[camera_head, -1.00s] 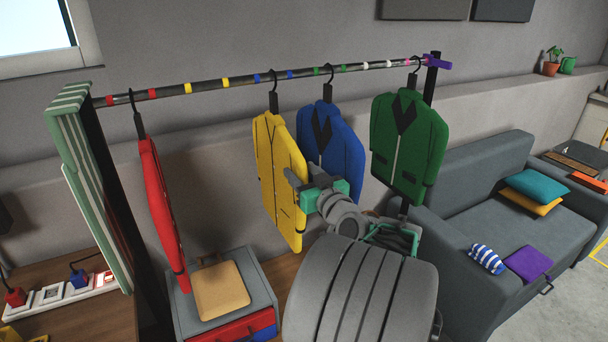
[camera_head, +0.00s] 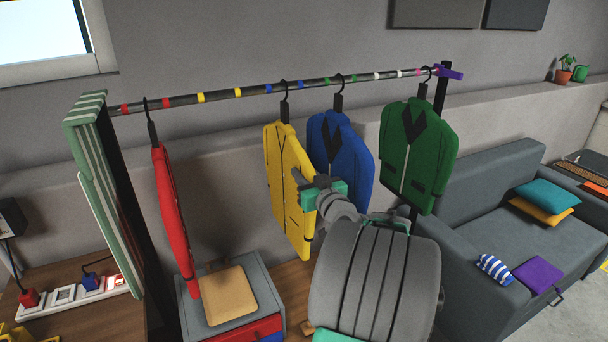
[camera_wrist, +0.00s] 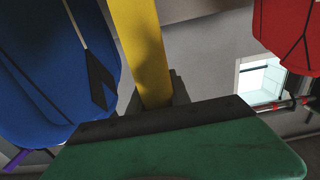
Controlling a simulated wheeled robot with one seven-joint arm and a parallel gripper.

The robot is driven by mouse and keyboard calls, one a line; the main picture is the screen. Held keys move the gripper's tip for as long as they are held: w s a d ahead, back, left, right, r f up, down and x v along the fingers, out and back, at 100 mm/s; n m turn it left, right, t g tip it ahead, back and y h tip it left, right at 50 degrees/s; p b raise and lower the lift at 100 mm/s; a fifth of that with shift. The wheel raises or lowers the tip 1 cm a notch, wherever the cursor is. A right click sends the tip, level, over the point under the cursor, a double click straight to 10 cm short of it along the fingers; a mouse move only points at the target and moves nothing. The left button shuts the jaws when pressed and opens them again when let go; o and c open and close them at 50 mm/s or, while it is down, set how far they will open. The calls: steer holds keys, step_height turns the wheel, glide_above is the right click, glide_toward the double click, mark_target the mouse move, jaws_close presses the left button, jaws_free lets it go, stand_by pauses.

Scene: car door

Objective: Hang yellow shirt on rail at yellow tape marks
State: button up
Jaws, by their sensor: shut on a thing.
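The yellow shirt (camera_head: 290,190) hangs upright from its black hanger, whose hook (camera_head: 284,88) is at the rail (camera_head: 325,78) between the two blue tape marks. Whether the hook bears on the rail is too small to tell. The yellow tape marks (camera_head: 200,97) are to its left on the rail, between the red and blue marks. My gripper (camera_head: 312,188) is shut on the yellow shirt's right edge, about mid-height. In the wrist view the yellow shirt (camera_wrist: 140,50) shows edge-on as a strip running into my dark gripper; the fingertips are mostly hidden.
The red shirt (camera_head: 171,215) hangs left, beyond a clear rail stretch. The blue shirt (camera_head: 342,150) is close on the right, then the green shirt (camera_head: 420,150). Drawers (camera_head: 262,300) stand below. A striped cloth (camera_head: 100,180) covers the rail's left end; a sofa (camera_head: 480,220) stands right.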

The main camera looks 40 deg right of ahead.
jaws_close()
steer(key=shift+r, duration=0.4)
steer(key=shift+b, duration=0.35)
steer(key=shift+f+b, duration=0.4)
steer(key=shift+b, duration=0.2)
